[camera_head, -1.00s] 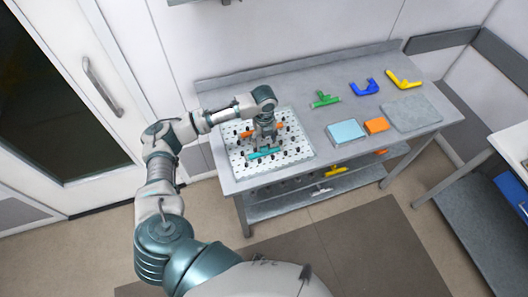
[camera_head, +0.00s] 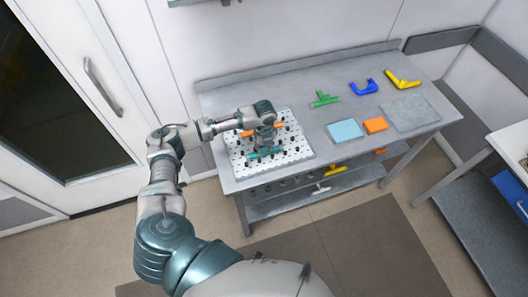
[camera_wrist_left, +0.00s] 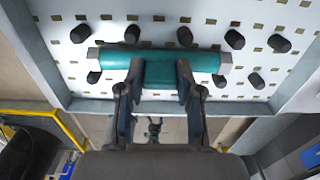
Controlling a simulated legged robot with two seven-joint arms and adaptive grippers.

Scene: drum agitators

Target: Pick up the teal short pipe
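The teal short pipe (camera_wrist_left: 112,59) lies across the perforated white board, seen close in the left wrist view. It has a long bar with grey ends and a short stem toward me, like a T. In the head view the teal pipe (camera_head: 266,155) is partly hidden under my left gripper (camera_head: 264,148). In the left wrist view the fingers of my left gripper (camera_wrist_left: 160,75) stand on either side of the stem, with small gaps visible, so it looks open around it. My right gripper is not in view.
The white board (camera_head: 298,151) with several dark pegs sits on the grey table's left; an orange piece (camera_head: 248,133) is close behind my gripper. Green (camera_head: 324,99), blue (camera_head: 363,88) and yellow (camera_head: 402,79) parts lie farther right, behind a light blue block (camera_head: 345,131) and an orange block (camera_head: 376,125).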

